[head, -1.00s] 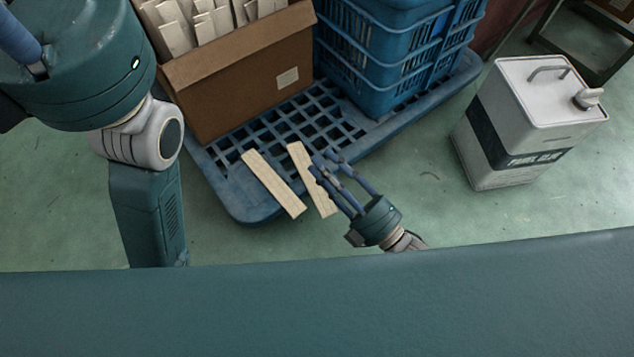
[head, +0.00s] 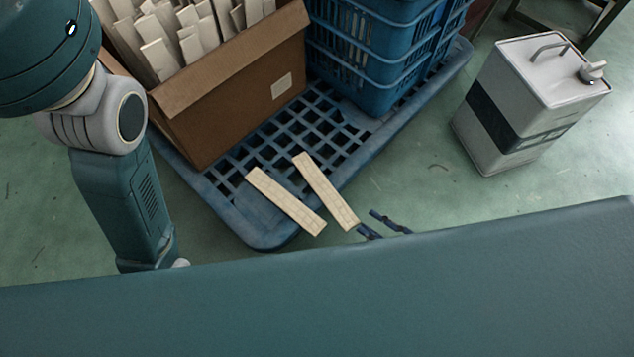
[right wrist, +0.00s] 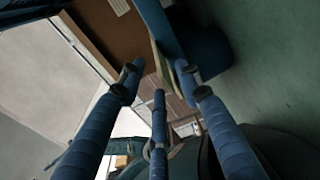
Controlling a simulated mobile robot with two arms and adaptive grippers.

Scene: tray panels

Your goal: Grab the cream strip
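Two cream strips lie side by side at the front of the blue pallet (head: 240,212) in the head view: a left one (head: 285,200) and a right one (head: 325,190). Their near ends reach past the pallet's edge. My right gripper (head: 384,228) shows only its dark blue fingertips, just right of the right strip's near end; the rest is hidden behind my own body. In the right wrist view its fingers (right wrist: 160,78) are spread apart. A thin cream edge (right wrist: 160,62) shows beyond them; I cannot tell if they touch it. My left gripper is out of view.
A cardboard box (head: 230,95) full of pale strips stands on the pallet, with stacked blue crates (head: 385,60) to its right. A white and black canister (head: 525,105) stands on the green floor at the right. Floor between pallet and canister is clear.

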